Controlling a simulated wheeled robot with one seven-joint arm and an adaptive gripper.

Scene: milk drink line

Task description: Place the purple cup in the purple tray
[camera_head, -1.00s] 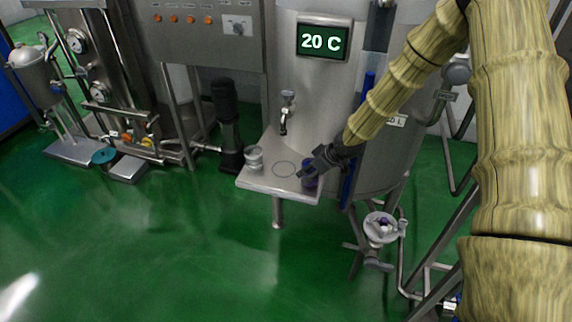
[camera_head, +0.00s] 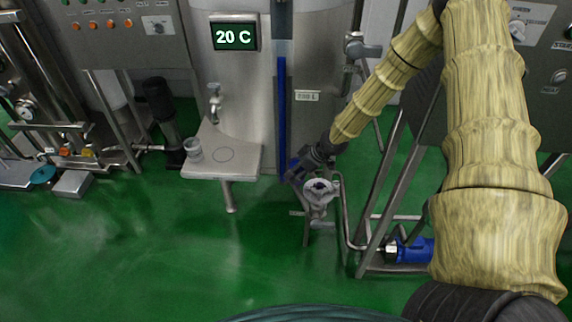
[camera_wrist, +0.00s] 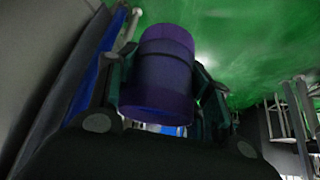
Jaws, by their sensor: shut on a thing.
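The purple cup (camera_wrist: 160,75) fills the middle of the wrist view, held between the two fingers of my gripper (camera_wrist: 165,95). In the head view my gripper (camera_head: 299,168) is right of the steel shelf, clear of it, in front of the tank. The cup is small and dark there (camera_head: 293,166), partly hidden by the gripper. I cannot make out a purple tray in either view.
A vertical blue pipe (camera_head: 282,110) and a valve fitting (camera_head: 320,197) are close to my gripper. A blue motor (camera_head: 413,250) sits lower right. Green floor is open in front.

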